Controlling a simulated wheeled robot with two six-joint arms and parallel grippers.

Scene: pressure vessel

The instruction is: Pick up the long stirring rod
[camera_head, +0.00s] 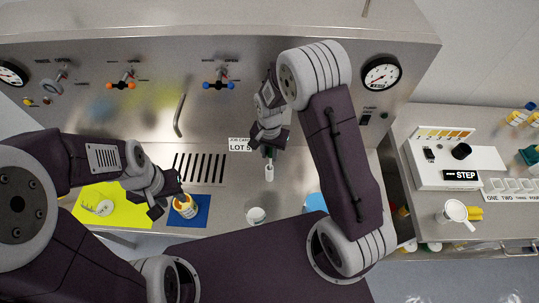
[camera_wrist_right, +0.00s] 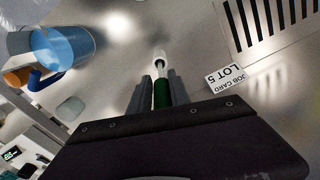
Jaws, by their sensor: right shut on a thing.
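My right gripper (camera_head: 269,150) is shut on a slim green-handled tool with a white end (camera_head: 269,173), in front of the steel panel. In the right wrist view the gripper (camera_wrist_right: 162,92) has its fingers on both sides of the green handle (camera_wrist_right: 161,93), and the white end (camera_wrist_right: 160,62) points away from it. I cannot tell whether this tool is the long stirring rod. My left gripper (camera_head: 167,197) has its fingers apart and looks empty, just left of a jar with an orange-yellow label (camera_head: 185,206).
A small white cup (camera_head: 256,215) is on the bench. A clear blue jug (camera_wrist_right: 68,48) shows in the wrist view. A yellow mat (camera_head: 85,213) and blue mat (camera_head: 203,212) lie left; a side bench (camera_head: 430,230) is right.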

